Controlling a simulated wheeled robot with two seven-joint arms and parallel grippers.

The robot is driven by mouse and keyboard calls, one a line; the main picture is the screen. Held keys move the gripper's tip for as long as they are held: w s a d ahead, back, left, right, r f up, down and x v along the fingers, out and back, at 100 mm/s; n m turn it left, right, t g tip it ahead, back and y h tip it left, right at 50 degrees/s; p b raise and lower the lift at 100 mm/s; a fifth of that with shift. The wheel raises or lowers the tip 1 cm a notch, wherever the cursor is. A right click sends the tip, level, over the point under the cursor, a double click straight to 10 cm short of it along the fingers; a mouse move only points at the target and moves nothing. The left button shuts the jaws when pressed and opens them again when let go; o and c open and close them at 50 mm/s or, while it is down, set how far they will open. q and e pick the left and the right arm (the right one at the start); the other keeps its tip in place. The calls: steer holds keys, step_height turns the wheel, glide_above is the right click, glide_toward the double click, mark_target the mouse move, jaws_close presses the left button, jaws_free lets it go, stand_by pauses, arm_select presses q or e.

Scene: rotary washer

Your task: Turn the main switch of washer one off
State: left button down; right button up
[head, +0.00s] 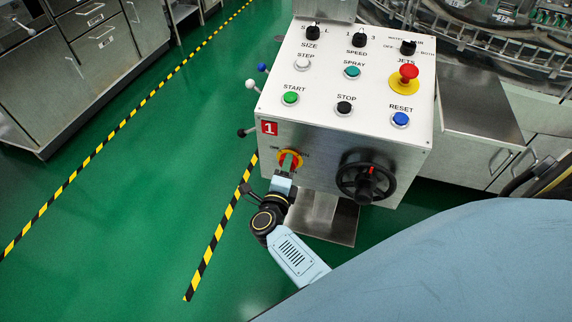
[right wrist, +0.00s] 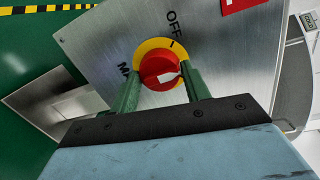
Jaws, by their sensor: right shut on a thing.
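The main switch (head: 290,158) is a red knob on a yellow ring, on the front face of the steel washer panel under a red plate marked 1 (head: 269,128). In the right wrist view the knob (right wrist: 155,63) has a white mark on its lower right part, away from the OFF label above the ring. My right gripper (head: 289,167) is at the switch. In the right wrist view its two green fingers (right wrist: 163,84) are shut on the knob, one on each side. My left gripper is not in view.
A black handwheel (head: 366,177) is right of the switch. The sloped top (head: 325,82) carries push buttons and a red emergency stop (head: 408,74). Lever knobs (head: 252,84) stick out at the panel's left. Green floor is clear to the left, with striped tape (head: 125,125).

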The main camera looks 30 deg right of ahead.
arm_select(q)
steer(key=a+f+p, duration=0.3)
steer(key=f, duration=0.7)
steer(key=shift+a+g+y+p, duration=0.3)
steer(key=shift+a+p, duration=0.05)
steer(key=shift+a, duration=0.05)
arm_select(e)
steer(key=shift+a+n+g+h, duration=0.15)
steer(key=shift+n+g, duration=0.15)
steer(key=shift+n, duration=1.6)
steer(key=shift+n+g+h, duration=0.15)
steer(key=shift+n+g, duration=0.15)
steer(key=shift+n, duration=1.6)
steer(key=shift+f, duration=0.1)
steer(key=o, duration=1)
steer(key=shift+w, duration=0.1)
